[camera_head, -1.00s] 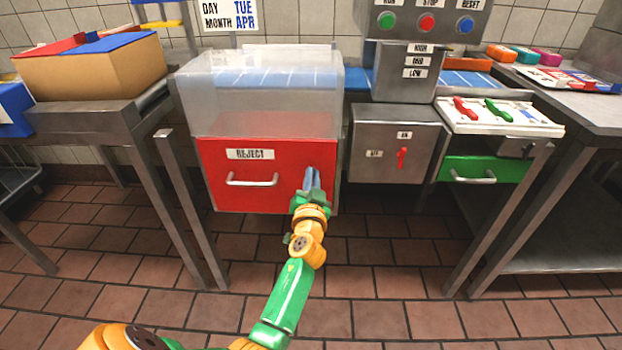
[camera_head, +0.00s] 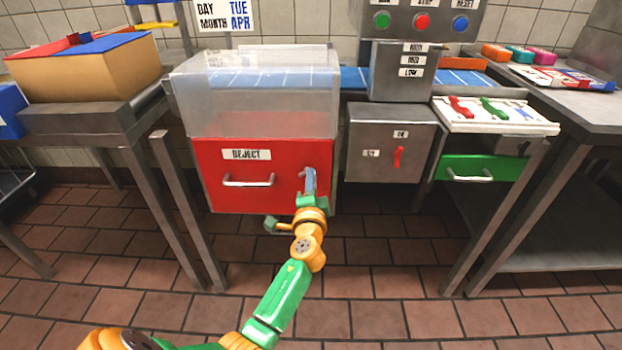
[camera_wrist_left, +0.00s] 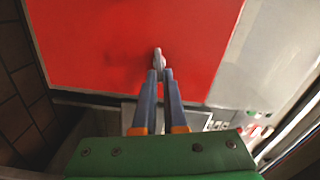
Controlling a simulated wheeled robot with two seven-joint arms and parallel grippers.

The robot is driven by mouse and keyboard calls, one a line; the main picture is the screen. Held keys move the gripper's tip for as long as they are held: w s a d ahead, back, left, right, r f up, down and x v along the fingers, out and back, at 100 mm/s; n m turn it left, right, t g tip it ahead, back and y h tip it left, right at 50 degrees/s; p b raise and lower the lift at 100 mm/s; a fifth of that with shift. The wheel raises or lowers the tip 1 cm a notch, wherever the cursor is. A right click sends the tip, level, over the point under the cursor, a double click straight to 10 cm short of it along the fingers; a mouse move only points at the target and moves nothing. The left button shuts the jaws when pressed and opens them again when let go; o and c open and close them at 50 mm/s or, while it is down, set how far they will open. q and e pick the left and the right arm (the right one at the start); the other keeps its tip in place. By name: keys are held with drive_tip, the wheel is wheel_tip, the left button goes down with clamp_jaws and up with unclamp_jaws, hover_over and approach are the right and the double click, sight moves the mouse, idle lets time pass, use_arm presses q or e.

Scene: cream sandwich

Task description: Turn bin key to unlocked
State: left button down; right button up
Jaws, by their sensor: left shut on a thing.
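The red REJECT bin (camera_head: 222,198) has a silver bar handle (camera_head: 250,182) and a closed front. The key (camera_wrist_left: 158,56) shows in the left wrist view as a small light-grey piece standing out from the red face. My left gripper (camera_head: 310,173) is at the right side of the bin front in the head view. Its two blue fingers (camera_wrist_left: 159,78) are shut on the key. Most of the key is hidden by the fingers in the head view, so I cannot tell its turn angle. My right gripper is not in view.
A clear cover (camera_head: 255,100) stands above the bin. To the right is a grey box with a red switch (camera_head: 398,157), then a green drawer (camera_head: 478,168). A steel table (camera_head: 85,117) stands at the left. The tiled floor in front is clear.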

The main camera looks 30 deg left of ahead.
use_arm(q)
drive_tip(key=shift+f+m, duration=0.1)
drive_tip(key=shift+m, duration=0.6)
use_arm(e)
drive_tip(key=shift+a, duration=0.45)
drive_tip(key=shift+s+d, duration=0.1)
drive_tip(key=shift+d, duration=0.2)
use_arm(q)
drive_tip(key=c, duration=1)
unclamp_jaws()
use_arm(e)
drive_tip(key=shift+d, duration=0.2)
use_arm(q)
drive_tip(key=v, duration=0.7)
drive_tip(key=shift+p, duration=0.35)
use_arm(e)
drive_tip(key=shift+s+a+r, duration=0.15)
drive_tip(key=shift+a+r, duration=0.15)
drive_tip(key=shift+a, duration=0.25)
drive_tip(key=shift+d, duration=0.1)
